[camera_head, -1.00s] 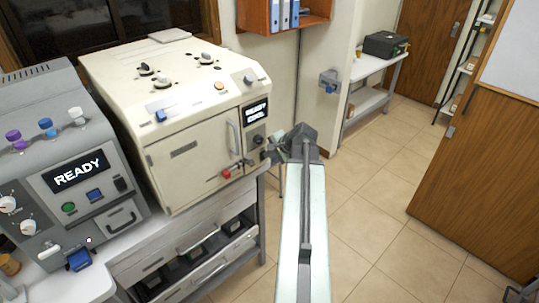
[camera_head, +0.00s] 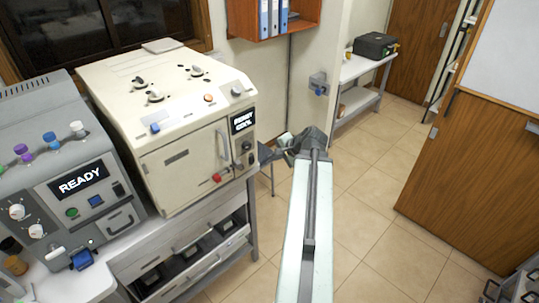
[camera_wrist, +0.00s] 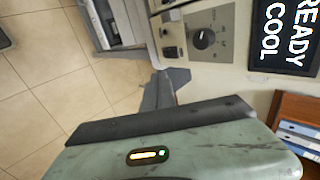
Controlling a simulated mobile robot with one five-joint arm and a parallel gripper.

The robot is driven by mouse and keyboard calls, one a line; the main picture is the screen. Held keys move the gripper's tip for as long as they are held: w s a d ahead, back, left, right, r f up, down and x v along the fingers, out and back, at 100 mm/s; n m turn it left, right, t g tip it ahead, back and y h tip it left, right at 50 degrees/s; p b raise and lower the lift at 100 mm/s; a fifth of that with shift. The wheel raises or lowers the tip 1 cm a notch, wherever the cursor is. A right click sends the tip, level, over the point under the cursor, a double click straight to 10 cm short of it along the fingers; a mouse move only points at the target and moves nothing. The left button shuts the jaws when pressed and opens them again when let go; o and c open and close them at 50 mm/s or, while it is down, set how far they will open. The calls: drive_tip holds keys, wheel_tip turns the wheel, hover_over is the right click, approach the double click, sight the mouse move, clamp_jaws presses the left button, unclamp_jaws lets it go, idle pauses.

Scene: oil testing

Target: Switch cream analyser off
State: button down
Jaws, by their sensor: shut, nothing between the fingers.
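The cream analyser (camera_head: 165,115) stands on the bench, its display (camera_head: 243,121) lit with "READY COOL". Its front has a door with a vertical handle (camera_head: 221,146), a red control (camera_head: 217,178) low down and small dark controls (camera_head: 247,146) under the display. In the wrist view the display (camera_wrist: 285,35), a black dial (camera_wrist: 204,38) and a small black switch (camera_wrist: 169,52) show close up; the switch's setting is unclear. My gripper (camera_wrist: 165,88) is shut and empty, just off the panel; in the head view it is right of the analyser and partly hidden by my arm.
A grey machine (camera_head: 60,165) showing "READY" stands left of the analyser. Drawers (camera_head: 205,270) are below the bench. A wall shelf with binders (camera_head: 272,18) hangs behind. A side table with a black case (camera_head: 375,45) is at the back. Tiled floor (camera_head: 360,220) is open on the right.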

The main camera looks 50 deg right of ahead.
drive_tip(key=w+a+f+n+g+y+b, duration=0.1)
drive_tip(key=w+a+f+n+g, duration=0.2)
drive_tip(key=a, duration=0.8)
drive_tip(key=w+a+f+n+g+y+b, duration=0.1)
drive_tip(key=w+a+f+n, duration=0.35)
drive_tip(key=a, duration=0.65)
drive_tip(key=s+a+f+n+g+h+b, duration=0.1)
drive_tip(key=a+n+g, duration=0.3)
drive_tip(key=a+n, duration=0.7)
drive_tip(key=a, duration=1.1)
drive_tip(key=shift+s+f+g+h, duration=0.2)
drive_tip(key=shift+s+g+h, duration=0.05)
drive_tip(key=shift+g+h, duration=0.05)
drive_tip(key=shift+a, duration=0.1)
